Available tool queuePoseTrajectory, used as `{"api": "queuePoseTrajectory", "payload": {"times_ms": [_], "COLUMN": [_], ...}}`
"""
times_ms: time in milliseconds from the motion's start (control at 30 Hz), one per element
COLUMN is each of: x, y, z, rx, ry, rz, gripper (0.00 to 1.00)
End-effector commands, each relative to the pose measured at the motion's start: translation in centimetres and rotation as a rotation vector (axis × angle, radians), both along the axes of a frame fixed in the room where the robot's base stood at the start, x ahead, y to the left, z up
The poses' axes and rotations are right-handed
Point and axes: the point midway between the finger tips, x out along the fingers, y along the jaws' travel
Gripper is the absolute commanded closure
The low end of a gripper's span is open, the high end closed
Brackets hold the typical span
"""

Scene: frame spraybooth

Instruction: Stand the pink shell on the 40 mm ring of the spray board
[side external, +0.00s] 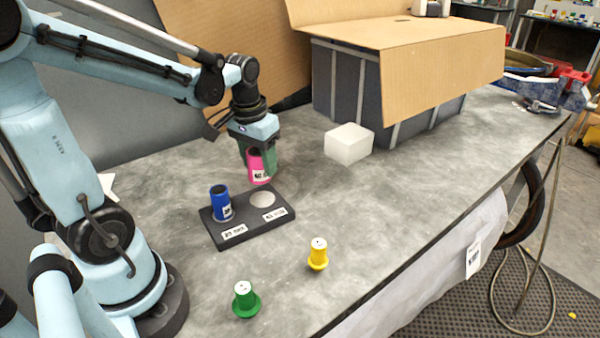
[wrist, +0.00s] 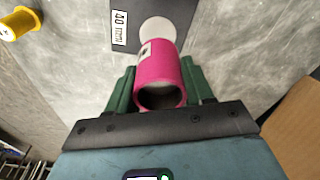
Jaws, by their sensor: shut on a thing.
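The pink shell (side external: 257,168) is a short hollow tube with a white label. My gripper (side external: 262,160) is shut on it and holds it above the far side of the spray board (side external: 248,233). In the wrist view the pink shell (wrist: 160,72) sits between the green fingers of my gripper (wrist: 161,85), its open end toward the camera. The board is a dark plate with labels along its front edge. Its pale 40 mm ring (side external: 263,199) is bare. In the wrist view the ring (wrist: 158,29) shows just beyond the shell, beside the "40 mm" label (wrist: 119,28).
A blue shell (side external: 220,202) stands on the board's left spot. A yellow piece (side external: 318,253) and a green piece (side external: 245,298) stand on the bench in front. A white block (side external: 348,144) and a large bin with cardboard (side external: 440,65) are behind. The bench right of the board is clear.

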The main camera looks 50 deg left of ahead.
Motion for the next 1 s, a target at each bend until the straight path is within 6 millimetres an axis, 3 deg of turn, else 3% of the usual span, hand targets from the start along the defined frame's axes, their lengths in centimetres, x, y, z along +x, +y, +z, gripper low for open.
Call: {"api": "queuePoseTrajectory", "payload": {"times_ms": [333,1000], "x": [0.1,0.1], "y": [0.0,0.0], "z": [-0.3,-4.0], "rx": [0.001,0.001], "ry": [0.000,0.000], "rz": [-0.001,-0.002], "gripper": [0.87,0.87]}}
